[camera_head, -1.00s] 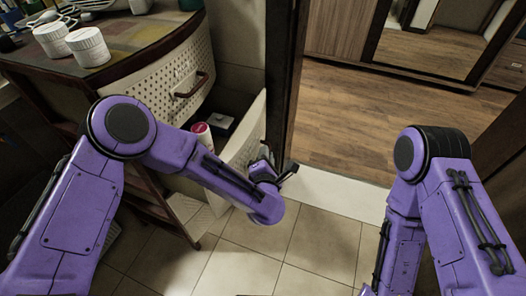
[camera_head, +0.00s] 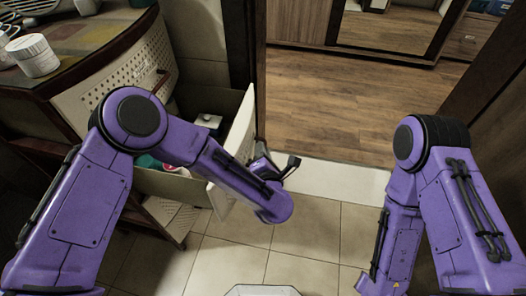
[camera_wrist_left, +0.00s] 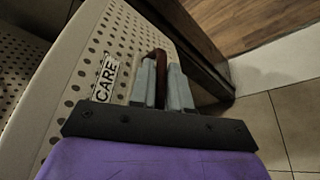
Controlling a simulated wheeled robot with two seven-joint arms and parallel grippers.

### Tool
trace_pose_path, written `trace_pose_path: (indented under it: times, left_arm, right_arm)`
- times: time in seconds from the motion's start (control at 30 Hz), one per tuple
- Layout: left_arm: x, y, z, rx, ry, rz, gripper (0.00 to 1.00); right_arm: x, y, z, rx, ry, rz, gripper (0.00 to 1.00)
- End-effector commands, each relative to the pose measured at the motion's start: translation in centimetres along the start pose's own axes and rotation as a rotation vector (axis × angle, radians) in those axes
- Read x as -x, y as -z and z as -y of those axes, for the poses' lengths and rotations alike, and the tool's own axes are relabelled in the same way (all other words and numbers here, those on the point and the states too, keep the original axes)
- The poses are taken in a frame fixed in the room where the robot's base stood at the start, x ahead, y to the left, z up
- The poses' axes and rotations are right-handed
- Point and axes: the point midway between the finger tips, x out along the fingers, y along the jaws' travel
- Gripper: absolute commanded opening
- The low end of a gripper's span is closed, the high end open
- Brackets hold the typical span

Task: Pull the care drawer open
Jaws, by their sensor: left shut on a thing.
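The care drawer (camera_head: 232,141) is pulled partway out of the cabinet, with items showing inside it in the head view. Its perforated cream front with a "CARE" label (camera_wrist_left: 105,79) shows in the left wrist view. My left gripper (camera_wrist_left: 162,72) is shut on the drawer's dark red-brown handle (camera_wrist_left: 157,57), its two grey fingers on either side of it. In the head view the left gripper (camera_head: 266,164) is at the drawer's outer face, partly hidden by my forearm. My right arm hangs at the right, and its gripper is out of the picture.
Above is a closed perforated drawer (camera_head: 120,78) with its own handle. The cabinet top (camera_head: 75,45) holds a white jar (camera_head: 33,56). A dark door frame (camera_head: 242,60) stands close behind the open drawer. Tiled floor (camera_head: 310,225) is clear at the front.

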Motion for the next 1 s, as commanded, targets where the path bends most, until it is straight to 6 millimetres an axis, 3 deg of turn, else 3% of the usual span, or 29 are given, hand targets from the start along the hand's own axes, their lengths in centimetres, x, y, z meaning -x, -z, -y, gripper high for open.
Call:
trace_pose_path:
  times: [0.07,0.1,0.17,0.53,0.8,1.0]
  left_arm:
    - [0.1,0.3,0.2,-0.003,0.005,-0.005,0.00]
    - [0.1,0.2,0.2,-0.003,0.005,-0.005,0.20]
    - [0.1,0.2,0.2,-0.003,0.005,-0.005,0.38]
    - [0.8,0.0,0.1,-0.002,0.004,0.000,0.38]
    - [7.0,-0.1,0.1,-0.004,0.005,0.003,0.38]
    - [10.1,0.1,0.1,-0.003,0.003,-0.001,0.38]
  right_arm:
    - [0.0,0.0,0.0,0.000,0.000,0.000,0.00]
    - [0.0,0.0,0.0,0.000,0.000,0.000,0.00]
    - [0.0,0.0,0.0,0.000,0.000,0.000,0.00]
    - [0.1,0.0,0.0,0.000,0.000,0.000,0.00]
    - [0.6,0.2,-0.1,0.000,0.000,0.000,0.00]
    - [0.8,0.3,-0.1,0.000,0.000,0.000,0.00]
